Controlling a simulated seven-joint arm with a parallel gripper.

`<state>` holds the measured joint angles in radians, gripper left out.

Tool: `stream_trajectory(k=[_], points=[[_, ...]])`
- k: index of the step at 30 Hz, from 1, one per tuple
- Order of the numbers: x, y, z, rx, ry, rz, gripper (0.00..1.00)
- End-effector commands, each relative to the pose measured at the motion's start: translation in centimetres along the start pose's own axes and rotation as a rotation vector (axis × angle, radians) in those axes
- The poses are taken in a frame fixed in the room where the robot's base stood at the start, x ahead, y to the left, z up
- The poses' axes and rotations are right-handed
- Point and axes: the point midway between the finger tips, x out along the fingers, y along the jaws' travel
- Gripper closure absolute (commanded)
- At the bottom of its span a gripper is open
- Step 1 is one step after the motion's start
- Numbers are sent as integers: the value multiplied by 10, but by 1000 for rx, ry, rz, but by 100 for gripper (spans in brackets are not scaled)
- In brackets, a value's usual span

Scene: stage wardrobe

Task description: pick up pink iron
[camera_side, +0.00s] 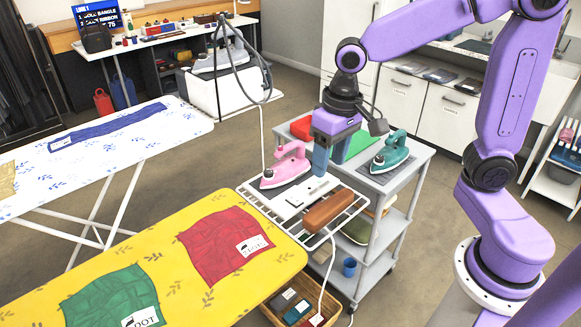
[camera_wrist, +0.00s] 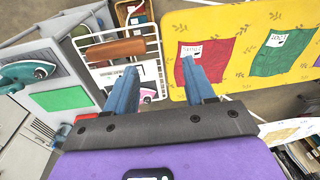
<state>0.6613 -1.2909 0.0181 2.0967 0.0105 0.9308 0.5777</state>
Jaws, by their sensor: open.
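The pink iron (camera_side: 286,164) sits with its soleplate down at the far left part of the white wire rack (camera_side: 259,205), at the end of the yellow ironing board. My gripper (camera_side: 329,165) is open and empty, fingers pointing down, to the right of the iron in the side view and apart from it. In the wrist view my gripper (camera_wrist: 160,76) shows two spread blue fingers. The pink iron (camera_wrist: 147,95) is there between them, low down, partly hidden by the left finger and the gripper body.
A brown padded block (camera_side: 330,209) lies on the rack near the iron. A teal iron (camera_side: 391,152) stands on the grey trolley (camera_side: 405,171) at right. Red and green cloths lie on the yellow board (camera_side: 187,288). A grey cord hangs behind the pink iron.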

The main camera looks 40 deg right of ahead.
Motion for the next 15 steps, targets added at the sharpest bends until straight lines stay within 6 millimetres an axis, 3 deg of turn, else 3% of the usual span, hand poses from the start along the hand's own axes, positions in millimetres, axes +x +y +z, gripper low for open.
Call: stream_trajectory(k=[1, 8, 15], points=[[1, 3, -19, 94, 6, 0, 46], [4, 30, -97, 532, 41, -5, 46], [11, 82, -169, 989, 82, -16, 46]])
